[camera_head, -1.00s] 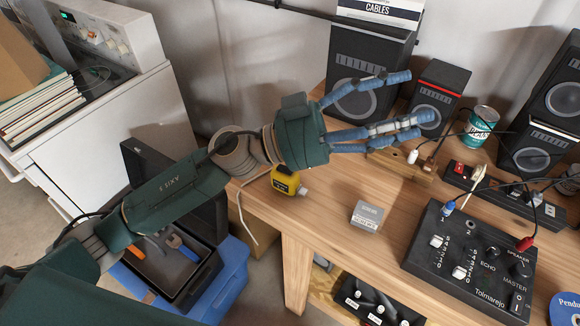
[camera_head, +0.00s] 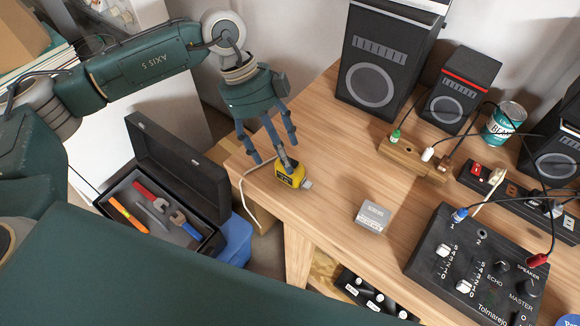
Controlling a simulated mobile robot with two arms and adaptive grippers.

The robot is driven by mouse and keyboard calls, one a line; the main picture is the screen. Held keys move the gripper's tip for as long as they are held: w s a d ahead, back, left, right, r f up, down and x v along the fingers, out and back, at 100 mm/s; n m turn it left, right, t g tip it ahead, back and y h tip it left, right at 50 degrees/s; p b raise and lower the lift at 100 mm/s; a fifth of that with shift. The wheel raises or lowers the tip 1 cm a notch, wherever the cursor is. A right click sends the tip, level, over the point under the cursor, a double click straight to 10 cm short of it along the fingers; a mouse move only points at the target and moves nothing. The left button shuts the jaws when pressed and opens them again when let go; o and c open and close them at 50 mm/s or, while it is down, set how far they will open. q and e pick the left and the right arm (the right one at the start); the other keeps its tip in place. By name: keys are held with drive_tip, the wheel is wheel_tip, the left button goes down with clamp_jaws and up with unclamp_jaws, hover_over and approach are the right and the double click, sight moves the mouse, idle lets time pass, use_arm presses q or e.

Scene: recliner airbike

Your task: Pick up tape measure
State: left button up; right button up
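The yellow and black tape measure (camera_head: 290,178) lies on the wooden table near its left edge. My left gripper (camera_head: 271,150) points down just above and behind it, with its blue fingers spread open. One fingertip overlaps the top of the tape measure in the picture; I cannot tell whether it touches. The tape measure is not enclosed by the fingers. My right gripper is not in view.
A small grey box (camera_head: 373,216) stands to the right on the wooden table (camera_head: 330,150). A black mixer (camera_head: 475,265) and speakers (camera_head: 385,65) stand farther right and back. An open toolbox (camera_head: 150,208) with tools is at lower left.

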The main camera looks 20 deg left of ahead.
use_arm(q)
drive_tip(key=shift+d+f, duration=0.15)
drive_tip(key=shift+f, duration=0.2)
drive_tip(key=p+x, duration=0.2)
drive_tip(key=x, duration=0.3)
drive_tip(key=shift+s+d+r+p, duration=0.1)
drive_tip(key=shift+p, duration=0.25)
drive_tip(key=shift+f, duration=0.3)
drive_tip(key=c, duration=1.5)
drive_tip(key=shift+r, duration=0.1)
